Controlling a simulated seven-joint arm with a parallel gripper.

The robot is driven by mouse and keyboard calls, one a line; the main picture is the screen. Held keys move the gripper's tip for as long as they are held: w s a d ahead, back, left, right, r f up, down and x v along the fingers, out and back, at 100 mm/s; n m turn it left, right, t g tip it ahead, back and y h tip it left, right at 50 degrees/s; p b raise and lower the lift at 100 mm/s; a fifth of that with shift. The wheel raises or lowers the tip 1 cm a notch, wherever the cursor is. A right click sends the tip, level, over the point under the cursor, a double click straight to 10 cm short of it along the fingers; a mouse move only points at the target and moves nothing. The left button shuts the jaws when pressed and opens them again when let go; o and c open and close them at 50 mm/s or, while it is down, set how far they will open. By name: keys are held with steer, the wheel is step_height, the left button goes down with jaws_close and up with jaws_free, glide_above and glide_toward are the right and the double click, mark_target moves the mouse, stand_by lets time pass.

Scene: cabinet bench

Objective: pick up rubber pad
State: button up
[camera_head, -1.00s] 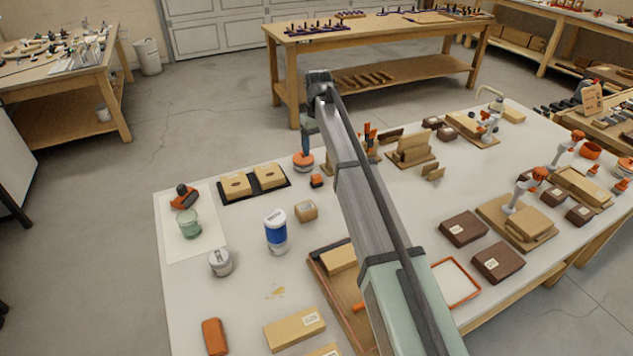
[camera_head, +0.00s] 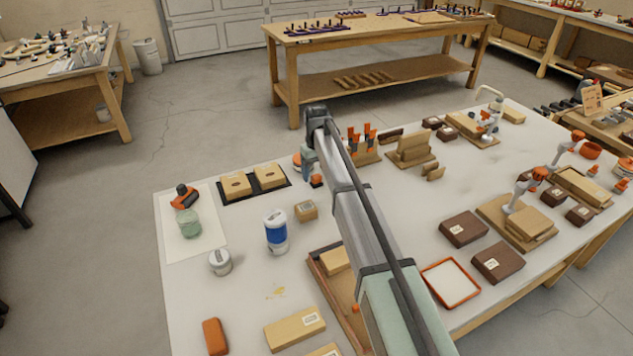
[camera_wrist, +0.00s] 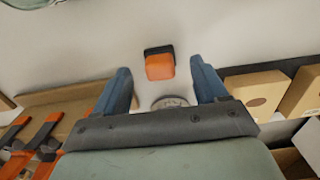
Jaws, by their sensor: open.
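A small orange-and-black block (camera_head: 316,181), which looks like the rubber pad, lies on the white bench top near its back edge. In the wrist view the block (camera_wrist: 159,66) lies beyond the fingertips, around the middle of the gap. My gripper (camera_wrist: 160,68) is open, with its two blue fingers apart and nothing held. In the head view my gripper (camera_head: 308,162) is just behind and left of the block, partly hidden by my own arm. A round grey disc (camera_wrist: 169,102) shows between the fingers near the palm.
Two light wooden blocks on a black tray (camera_head: 223,197) stand left of the block. A small cardboard box (camera_head: 305,211) and a blue-and-white can (camera_head: 276,232) stand nearer. Orange clamps (camera_head: 362,138) stand to the right. The bench between is clear.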

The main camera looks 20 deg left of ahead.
step_height(320, 180, down, 2)
steer(key=shift+f, duration=0.25)
steer(key=c, duration=1.1)
steer(key=shift+r, duration=0.15)
steer(key=shift+c, duration=0.2)
